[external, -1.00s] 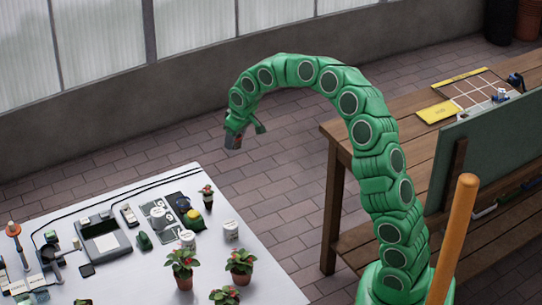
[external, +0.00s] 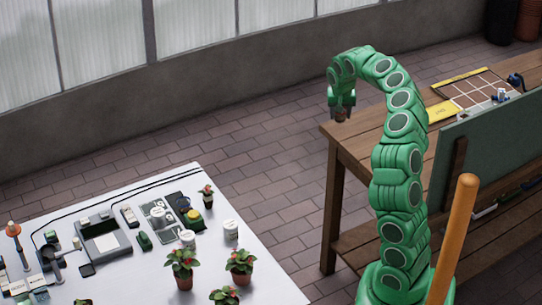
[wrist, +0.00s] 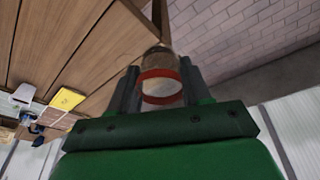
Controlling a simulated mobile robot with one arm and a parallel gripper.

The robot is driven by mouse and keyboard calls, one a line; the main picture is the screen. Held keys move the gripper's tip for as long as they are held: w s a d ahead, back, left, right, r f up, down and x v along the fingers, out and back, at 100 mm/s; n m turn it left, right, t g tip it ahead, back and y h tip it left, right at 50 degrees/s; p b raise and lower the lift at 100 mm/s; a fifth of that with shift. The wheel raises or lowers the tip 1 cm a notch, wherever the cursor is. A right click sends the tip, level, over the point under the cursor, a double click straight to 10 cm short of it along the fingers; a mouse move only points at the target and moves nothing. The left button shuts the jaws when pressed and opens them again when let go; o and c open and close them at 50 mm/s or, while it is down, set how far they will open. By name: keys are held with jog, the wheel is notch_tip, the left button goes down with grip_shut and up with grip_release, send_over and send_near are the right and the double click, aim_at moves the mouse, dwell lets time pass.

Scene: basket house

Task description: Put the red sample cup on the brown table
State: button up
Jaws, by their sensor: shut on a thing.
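My gripper (external: 341,106) is shut on the red sample cup. In the wrist view the cup (wrist: 160,75) sits between the fingers of my gripper (wrist: 158,94), showing a red band, a pale clear body and a brownish far end. In the external view the cup (external: 341,115) is small and dark below the fingers. The brown table (external: 372,152) is a plank-topped wooden bench at the right; its top also shows in the wrist view (wrist: 75,45).
On the brown table lie a grid board (external: 478,88) with a yellow edge and a yellow card (external: 442,111). A green board (external: 495,150) stands along its front. The table's left end is bare. A white table (external: 130,275) with potted plants and equipment stands at lower left.

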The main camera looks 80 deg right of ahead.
jog(key=s+d+f+m, duration=0.2)
jog(key=s+f, duration=0.1)
jog(key=s, duration=0.4)
jog(key=shift+g, duration=0.3)
jog(key=shift+w+d+f, duration=0.95)
jog(key=shift+d+f, duration=0.6)
jog(key=shift+d, duration=0.55)
jog(key=shift+w+d+f, duration=0.9)
jog(key=shift+d+f, duration=0.6)
jog(key=shift+d, duration=0.65)
jog(key=shift+w+d+f, duration=0.95)
jog(key=shift+d+f, duration=0.6)
jog(key=shift+d, duration=0.55)
jog(key=shift+d+f, duration=0.15)
jog(key=shift+f, duration=0.05)
jog(key=shift+w+f, duration=0.1)
jog(key=shift+f, duration=1.4)
